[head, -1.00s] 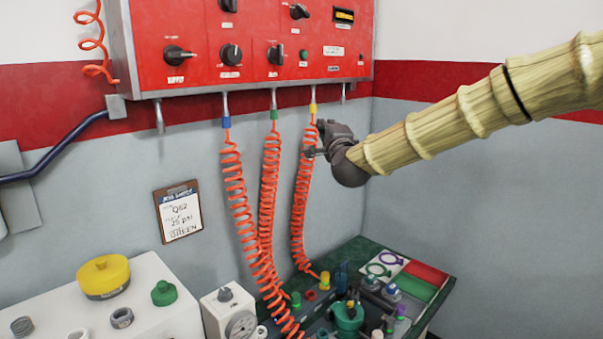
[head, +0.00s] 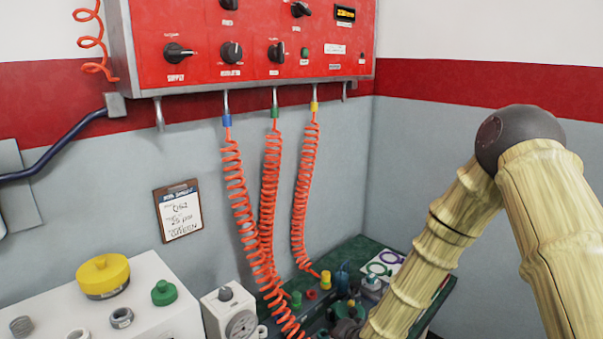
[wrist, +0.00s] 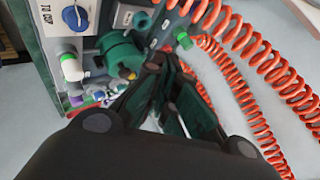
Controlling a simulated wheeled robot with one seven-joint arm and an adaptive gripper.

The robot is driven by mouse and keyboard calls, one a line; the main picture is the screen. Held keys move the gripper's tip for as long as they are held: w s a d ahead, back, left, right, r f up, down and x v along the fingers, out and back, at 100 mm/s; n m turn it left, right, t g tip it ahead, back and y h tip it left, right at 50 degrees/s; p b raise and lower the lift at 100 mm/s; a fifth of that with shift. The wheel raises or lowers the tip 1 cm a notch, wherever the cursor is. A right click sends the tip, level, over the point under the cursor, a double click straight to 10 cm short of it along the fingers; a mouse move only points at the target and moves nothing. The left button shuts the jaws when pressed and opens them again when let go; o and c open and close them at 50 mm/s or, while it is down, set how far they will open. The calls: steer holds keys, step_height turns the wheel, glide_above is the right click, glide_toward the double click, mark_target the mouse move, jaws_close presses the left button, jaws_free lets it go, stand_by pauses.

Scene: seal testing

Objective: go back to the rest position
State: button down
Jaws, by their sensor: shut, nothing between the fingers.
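My gripper (wrist: 166,66) shows in the wrist view, its dark fingers closed together at the tips with nothing between them. Next to the tips, on their left, is a green round fitting (wrist: 122,55). Orange coiled hoses (wrist: 255,85) run past on the right, apart from the fingers. In the head view my arm is folded at the right, its elbow high and its forearm sloping down to the bottom edge. My gripper cannot be made out clearly there.
In the head view a red panel (head: 205,40) with knobs hangs on the wall. Three orange coiled hoses (head: 304,185) drop from it to a green bench (head: 348,248) crowded with fittings. A white cabinet top (head: 140,310) holds a yellow cap (head: 104,277). A clipboard (head: 179,212) hangs on the wall.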

steer(key=s+d+f+n+g+h, duration=0.1)
steer(key=s+d+f+n+g, duration=0.15)
steer(key=s+f, duration=0.6)
steer(key=s+d+f+n+g, duration=0.1)
steer(key=s+d+f+g, duration=0.15)
steer(key=s+f, duration=0.6)
steer(key=s+d+f+n+g, duration=0.1)
steer(key=s+d+n+g, duration=0.1)
steer(key=s, duration=1.1)
steer(key=s+d+f+n+g+h, duration=0.1)
steer(key=s+d, duration=0.4)
steer(key=s, duration=0.8)
steer(key=shift+s+d+f+n+g+h, duration=0.15)
steer(key=shift+d+f+n+g+h, duration=0.15)
steer(key=shift+f+n+g, duration=0.45)
steer(key=shift+r, duration=0.1)
steer(key=shift+r, duration=0.1)
stand_by(1.8)
